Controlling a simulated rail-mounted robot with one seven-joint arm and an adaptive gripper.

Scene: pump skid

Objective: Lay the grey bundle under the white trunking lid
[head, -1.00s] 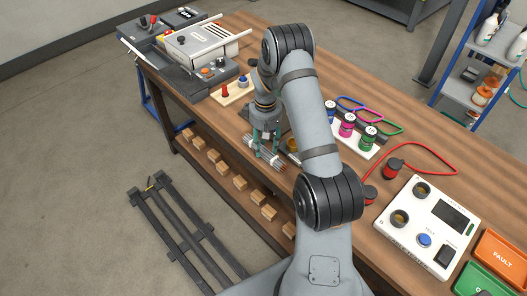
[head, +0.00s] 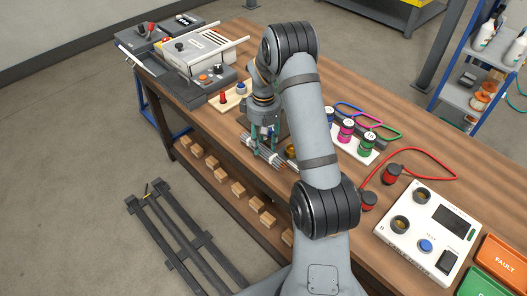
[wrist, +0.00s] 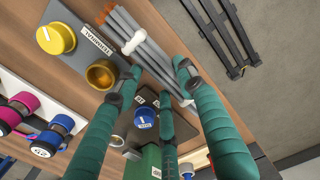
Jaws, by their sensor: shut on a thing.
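The grey bundle (wrist: 155,52) is a sheaf of thin grey rods or cables with orange ends and a white tie. In the head view the bundle (head: 273,160) lies across my gripper (head: 266,151) at the bench's front edge. My gripper (wrist: 160,72) has its green fingers on both sides of the bundle and is shut on it. The far end of the bundle is partly hidden by the fingers. A white slotted cover with a dark knob, which looks like the trunking lid (head: 205,50), sits at the bench's far left end, well away from my gripper.
Near the bundle are a yellow knob (wrist: 55,38), a brass ring (wrist: 102,75) and a blue knob (wrist: 145,118). A red and blue peg board (head: 232,97) stands between gripper and lid. Spools (head: 346,130) and a white test box (head: 430,235) are to the right.

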